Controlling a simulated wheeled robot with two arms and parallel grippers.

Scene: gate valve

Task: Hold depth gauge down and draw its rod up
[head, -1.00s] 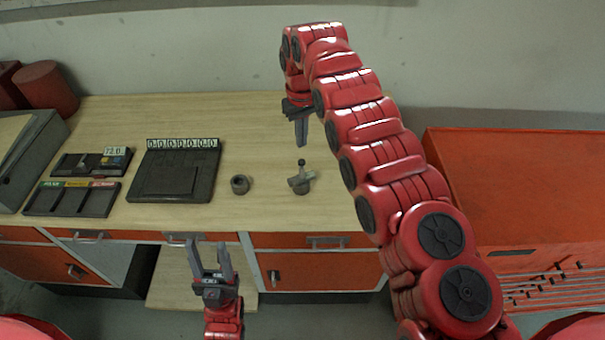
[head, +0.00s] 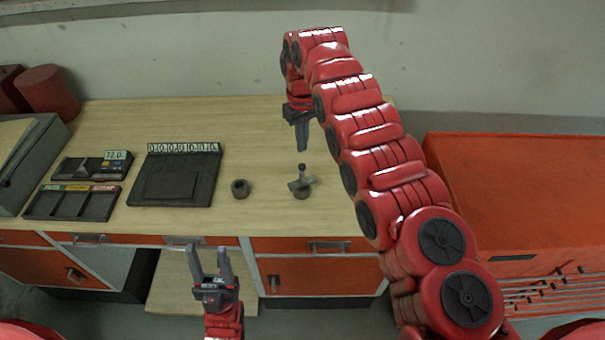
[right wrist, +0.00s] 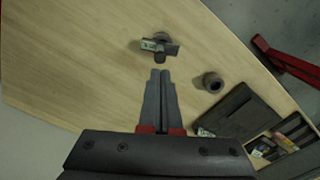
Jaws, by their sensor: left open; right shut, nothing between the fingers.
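The depth gauge (head: 301,184) stands on the wooden bench, with a flat crossbar and a rod with a dark knob rising from it. It appears to sit on a small round dark part. It also shows in the right wrist view (right wrist: 159,45), ahead of the fingertips. My right gripper (head: 302,148) is shut and empty, pointing down above the bench, behind the gauge and apart from it. Its fingers also show in the right wrist view (right wrist: 160,72). My left gripper (head: 209,250) is open and empty, pointing up in front of the bench's front edge.
A dark ring-shaped part (head: 240,188) stands left of the gauge. A dark plate with a number strip (head: 176,176), a sorting tray (head: 72,202) and a small display unit (head: 92,166) lie further left. A red cabinet (head: 520,200) stands right. The bench around the gauge is clear.

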